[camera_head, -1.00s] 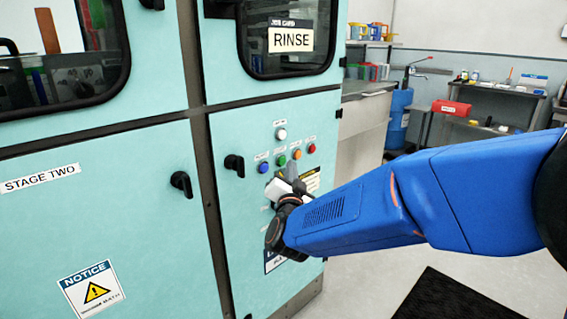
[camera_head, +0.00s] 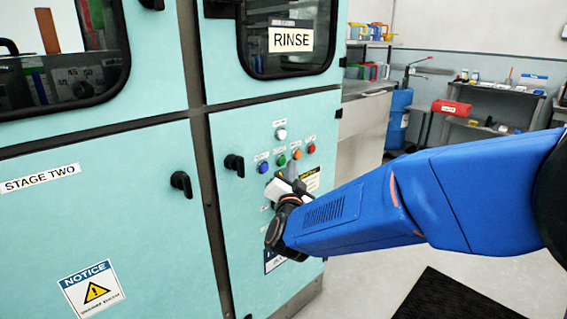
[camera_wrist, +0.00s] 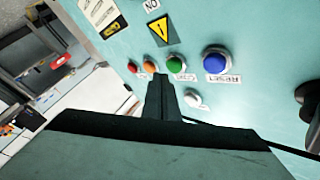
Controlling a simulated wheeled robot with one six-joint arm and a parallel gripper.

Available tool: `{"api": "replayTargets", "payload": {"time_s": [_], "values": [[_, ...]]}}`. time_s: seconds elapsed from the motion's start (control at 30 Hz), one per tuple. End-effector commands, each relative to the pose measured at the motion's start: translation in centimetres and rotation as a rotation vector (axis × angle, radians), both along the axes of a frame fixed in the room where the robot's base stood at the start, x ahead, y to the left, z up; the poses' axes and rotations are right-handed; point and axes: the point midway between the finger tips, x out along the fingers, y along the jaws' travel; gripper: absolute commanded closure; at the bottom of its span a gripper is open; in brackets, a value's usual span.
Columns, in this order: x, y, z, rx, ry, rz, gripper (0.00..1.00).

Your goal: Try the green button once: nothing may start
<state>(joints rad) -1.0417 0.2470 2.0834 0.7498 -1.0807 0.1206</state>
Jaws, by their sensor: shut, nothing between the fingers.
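The green button (camera_head: 281,160) sits on the teal cabinet panel, in a row between the blue button (camera_head: 263,168) and the orange button (camera_head: 296,155). In the wrist view the green button (camera_wrist: 176,65) is just beyond my fingertips, slightly to their right. My gripper (camera_head: 289,177) is shut and empty, close below the green button in the head view; it also shows in the wrist view (camera_wrist: 158,78). I cannot tell whether the fingertips touch the panel.
A red button (camera_head: 311,148) ends the row, with a white button (camera_head: 281,134) above it. A black rotary handle (camera_head: 234,165) sticks out to the left. A yellow warning label (camera_wrist: 162,30) is near the row. The floor to the right is mostly clear.

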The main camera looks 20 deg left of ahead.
Motion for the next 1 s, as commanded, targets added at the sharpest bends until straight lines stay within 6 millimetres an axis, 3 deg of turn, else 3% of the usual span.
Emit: {"api": "replayTargets", "payload": {"time_s": [1.0], "values": [[0.38, 0.95, 0.04, 0.000, 0.000, 0.000, 1.00]]}}
